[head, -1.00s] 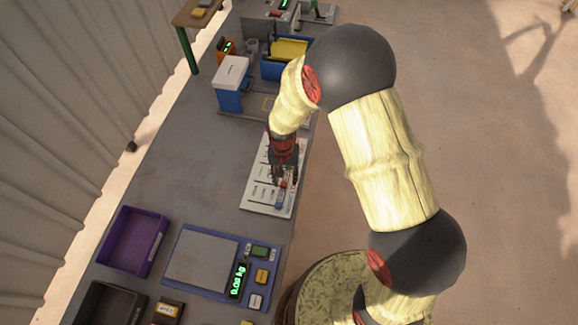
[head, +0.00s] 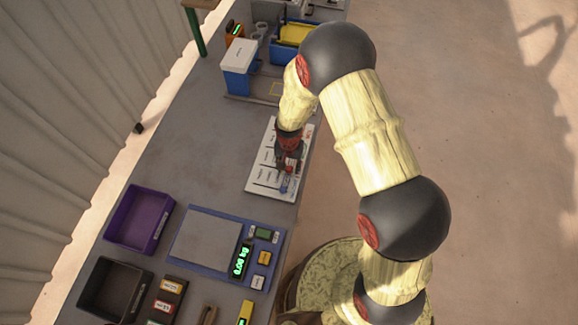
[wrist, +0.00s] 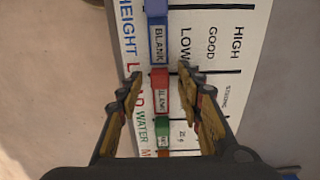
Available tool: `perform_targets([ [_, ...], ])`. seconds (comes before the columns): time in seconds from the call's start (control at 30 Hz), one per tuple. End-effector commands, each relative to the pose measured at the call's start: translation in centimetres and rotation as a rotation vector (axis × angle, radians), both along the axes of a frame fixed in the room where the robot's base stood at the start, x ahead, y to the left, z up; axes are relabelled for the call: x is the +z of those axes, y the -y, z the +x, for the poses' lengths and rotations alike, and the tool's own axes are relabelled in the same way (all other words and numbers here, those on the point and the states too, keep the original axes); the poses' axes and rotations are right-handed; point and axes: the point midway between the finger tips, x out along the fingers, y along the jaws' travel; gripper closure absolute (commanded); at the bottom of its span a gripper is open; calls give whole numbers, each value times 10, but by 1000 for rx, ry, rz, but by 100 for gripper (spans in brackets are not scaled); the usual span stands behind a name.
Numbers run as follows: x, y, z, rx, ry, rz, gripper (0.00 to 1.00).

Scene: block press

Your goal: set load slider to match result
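The white slider board (head: 263,177) lies flat on the bench by its right edge. In the wrist view it shows rows marked HEIGHT, LOAD and WATER, with columns LOW, GOOD and HIGH. The red load slider (wrist: 160,92) stands at the row's label end, with BLANK beside LOW. The blue slider (wrist: 157,20) and green slider (wrist: 163,133) are at the same end of their rows. My gripper (wrist: 160,80) is open, its fingers on either side of the red slider with gaps visible. In the head view my gripper (head: 289,163) is over the board and hides part of it.
A blue scale (head: 208,240) reading 0.00 kg, a purple tray (head: 139,218) and a black tray (head: 113,290) stand nearer on the bench. A blue box with white lid (head: 239,62) stands beyond the board. The bench left of the board is clear.

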Motion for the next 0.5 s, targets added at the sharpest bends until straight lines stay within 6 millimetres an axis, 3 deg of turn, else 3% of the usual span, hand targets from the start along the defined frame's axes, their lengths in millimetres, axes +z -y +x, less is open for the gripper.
perform_targets([
  [0.23,-1,0,0,0,0,0,64],
  [0.5,0,0,0,0,0,0,80],
])
